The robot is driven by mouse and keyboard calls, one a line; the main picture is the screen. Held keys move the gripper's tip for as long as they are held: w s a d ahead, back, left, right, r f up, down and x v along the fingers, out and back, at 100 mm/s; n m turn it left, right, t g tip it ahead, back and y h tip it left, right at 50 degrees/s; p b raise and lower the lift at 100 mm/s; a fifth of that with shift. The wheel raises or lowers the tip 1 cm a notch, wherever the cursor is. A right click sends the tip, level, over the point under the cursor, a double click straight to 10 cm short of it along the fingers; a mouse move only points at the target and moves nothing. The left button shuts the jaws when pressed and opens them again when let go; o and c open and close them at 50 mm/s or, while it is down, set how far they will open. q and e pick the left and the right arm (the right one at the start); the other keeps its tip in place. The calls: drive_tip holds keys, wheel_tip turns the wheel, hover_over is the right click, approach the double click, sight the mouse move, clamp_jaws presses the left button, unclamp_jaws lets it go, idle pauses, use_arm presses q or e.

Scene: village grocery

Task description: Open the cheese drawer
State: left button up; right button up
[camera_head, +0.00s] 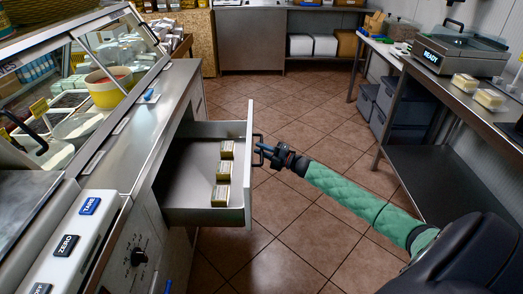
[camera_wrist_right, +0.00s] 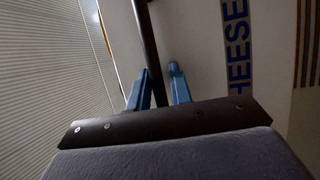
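The cheese drawer (camera_head: 190,216) stands pulled out from the counter on the left, with its inside showing. Several small wrapped cheese packs (camera_head: 222,172) lie in it along the front panel. The drawer's dark handle (camera_head: 258,150) is on the outer face of the front. My right gripper (camera_head: 266,152) is at this handle. Only a small bluish tip at the bottom edge may be my left gripper (camera_head: 168,286).
A glass display case and a counter with a scale (camera_head: 73,238) line the left. A steel table (camera_head: 445,92) with a machine reading "READY" (camera_head: 461,52) stands at the right. Tiled floor (camera_head: 300,105) is clear between them and beyond the drawer.

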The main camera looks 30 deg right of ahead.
drive_tip(key=v, duration=0.8)
idle(0.8)
